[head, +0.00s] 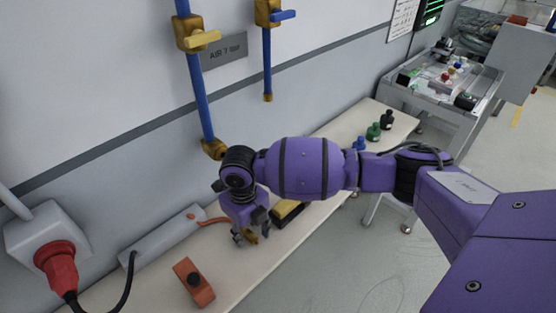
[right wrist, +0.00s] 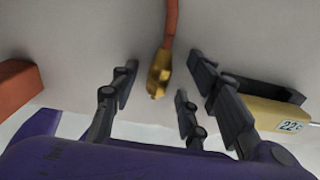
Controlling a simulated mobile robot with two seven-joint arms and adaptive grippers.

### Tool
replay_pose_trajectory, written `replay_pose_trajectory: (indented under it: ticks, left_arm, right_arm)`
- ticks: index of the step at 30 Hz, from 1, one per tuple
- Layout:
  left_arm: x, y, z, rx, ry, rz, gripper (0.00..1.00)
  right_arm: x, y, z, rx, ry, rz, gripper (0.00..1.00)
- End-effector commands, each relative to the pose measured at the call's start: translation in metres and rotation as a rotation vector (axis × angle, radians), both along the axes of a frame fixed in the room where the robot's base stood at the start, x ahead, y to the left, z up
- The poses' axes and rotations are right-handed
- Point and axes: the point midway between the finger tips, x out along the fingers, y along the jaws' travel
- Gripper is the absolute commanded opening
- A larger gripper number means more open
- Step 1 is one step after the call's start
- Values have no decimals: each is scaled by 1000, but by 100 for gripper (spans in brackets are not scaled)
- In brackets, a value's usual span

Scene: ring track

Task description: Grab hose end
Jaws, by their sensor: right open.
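The hose end is a brass fitting (right wrist: 158,76) on an orange-red hose (right wrist: 171,22) in the right wrist view. It lies on the bench between the spread fingers of my right gripper (right wrist: 160,88), with gaps visible on both sides. In the head view my right gripper (head: 251,235) points down over the bench, and the brass end (head: 249,236) shows partly among its fingers. The hose (head: 211,221) runs left to a grey box (head: 165,243). My right gripper is open and holds nothing. My left gripper is not in view.
A yellow and black meter (head: 285,213) lies close beside the gripper, and also shows in the wrist view (right wrist: 270,112). An orange block (head: 195,284) lies nearer on the bench (head: 235,270). Blue pipes (head: 199,95) with valves hang above. Small bottles (head: 373,131) stand farther along.

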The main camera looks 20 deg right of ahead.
Motion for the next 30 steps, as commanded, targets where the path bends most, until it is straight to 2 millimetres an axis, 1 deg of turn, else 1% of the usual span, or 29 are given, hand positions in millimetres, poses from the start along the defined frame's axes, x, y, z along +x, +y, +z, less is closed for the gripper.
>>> replay_pose_trajectory:
  ticks: [5, 6, 15, 25, 30]
  left_arm:
    - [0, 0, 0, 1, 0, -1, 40]
    - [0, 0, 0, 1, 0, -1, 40]
    - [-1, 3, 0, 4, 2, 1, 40]
    - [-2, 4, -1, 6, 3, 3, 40]
    - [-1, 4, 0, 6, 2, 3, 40]
  right_arm:
    - [2, 1, 1, 0, -5, 2, 42]
    - [2, 1, 1, 0, -5, 2, 39]
    - [2, 1, 2, 0, -5, 1, 0]
    - [3, 1, 4, 0, -6, 2, 0]
    - [3, 0, 17, 0, -8, 2, 0]
